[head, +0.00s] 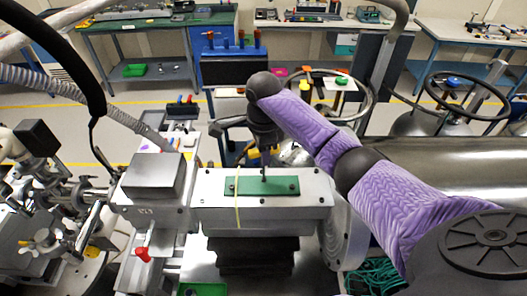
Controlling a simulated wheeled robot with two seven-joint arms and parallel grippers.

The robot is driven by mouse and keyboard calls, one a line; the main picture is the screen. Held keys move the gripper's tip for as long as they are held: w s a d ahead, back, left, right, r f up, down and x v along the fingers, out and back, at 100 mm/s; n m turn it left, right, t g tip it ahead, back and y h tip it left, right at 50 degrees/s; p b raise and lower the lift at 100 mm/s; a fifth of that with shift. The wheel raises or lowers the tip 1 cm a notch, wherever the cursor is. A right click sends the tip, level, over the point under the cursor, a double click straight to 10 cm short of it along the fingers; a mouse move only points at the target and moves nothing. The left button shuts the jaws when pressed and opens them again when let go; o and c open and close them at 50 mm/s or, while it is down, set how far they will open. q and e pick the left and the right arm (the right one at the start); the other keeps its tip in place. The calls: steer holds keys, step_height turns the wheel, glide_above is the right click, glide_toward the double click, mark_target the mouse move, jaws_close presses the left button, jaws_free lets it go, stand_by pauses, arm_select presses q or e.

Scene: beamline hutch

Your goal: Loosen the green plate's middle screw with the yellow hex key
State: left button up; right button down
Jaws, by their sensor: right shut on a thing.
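The green plate (282,186) lies flat on the top of a silver block in the middle of the head view. Small screw heads show near its ends; its middle screw is hidden under the tool tip. My right gripper (264,143) points down above the plate's middle, shut on a thin upright tool that I take for the hex key (264,171). The tool's lower end meets the plate near its middle; whether it is seated in the screw is too small to tell. Its yellow colour is not clear here. My left gripper is not in view.
A thin yellow band (238,211) crosses the plate's left part and hangs down the silver block (309,215). A grey box (153,177) stands close on the left, with a red knob (142,254) below. A large metal cylinder (455,165) fills the right. Workbenches stand behind.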

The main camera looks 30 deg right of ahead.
steer(key=shift+n, duration=0.9)
steer(key=n, duration=0.4)
steer(key=shift+n, duration=0.6)
steer(key=n, duration=0.2)
steer(key=shift+r+n, duration=0.1)
steer(key=shift+n, duration=0.3)
